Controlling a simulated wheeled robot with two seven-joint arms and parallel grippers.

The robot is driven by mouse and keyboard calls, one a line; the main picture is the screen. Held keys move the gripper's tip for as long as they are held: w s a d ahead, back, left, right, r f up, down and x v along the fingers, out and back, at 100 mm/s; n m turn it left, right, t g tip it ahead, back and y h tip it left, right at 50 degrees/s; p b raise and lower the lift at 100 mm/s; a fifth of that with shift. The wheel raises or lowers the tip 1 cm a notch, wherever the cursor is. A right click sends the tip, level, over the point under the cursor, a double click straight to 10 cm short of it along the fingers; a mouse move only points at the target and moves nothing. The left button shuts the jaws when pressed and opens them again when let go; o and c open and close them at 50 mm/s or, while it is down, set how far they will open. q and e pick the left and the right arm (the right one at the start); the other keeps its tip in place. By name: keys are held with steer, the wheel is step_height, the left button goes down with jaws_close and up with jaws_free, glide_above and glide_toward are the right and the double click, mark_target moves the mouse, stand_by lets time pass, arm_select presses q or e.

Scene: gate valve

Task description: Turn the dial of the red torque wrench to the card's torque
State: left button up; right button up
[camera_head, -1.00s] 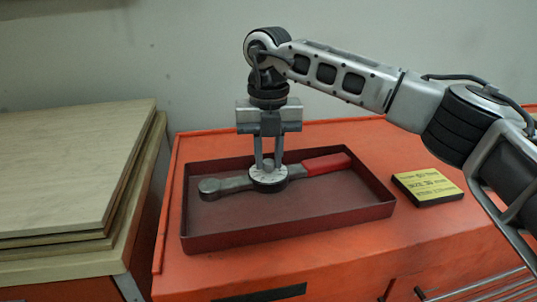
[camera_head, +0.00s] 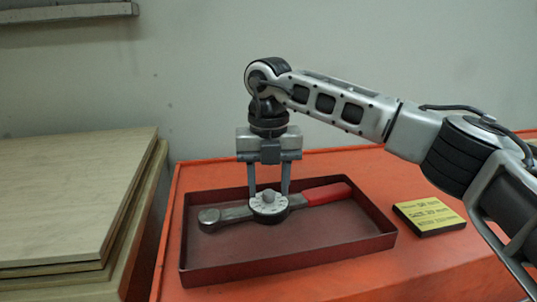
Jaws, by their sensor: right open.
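The torque wrench lies in a dark red tray (camera_head: 290,264), with its red handle (camera_head: 326,194) to the right and its grey head (camera_head: 210,216) to the left. Its round pale dial (camera_head: 268,210) with a small knob on top sits mid-wrench. My right gripper (camera_head: 268,192) points down over the dial, its fingers open and apart on either side of the knob. Whether the fingertips touch the dial is hard to tell. A yellow card (camera_head: 430,215) with dark print lies right of the tray; its writing is too small to read surely. My left gripper is not in view.
The tray stands on an orange cabinet top (camera_head: 350,165). Stacked wooden boards (camera_head: 70,195) lie to the left. My right arm spans the upper right. The cabinet top between tray and card is clear.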

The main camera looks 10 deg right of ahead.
mark_target(268, 192)
step_height(268, 192, up, 16)
steer(key=shift+f+p, duration=0.25)
steer(key=shift+p, duration=0.2)
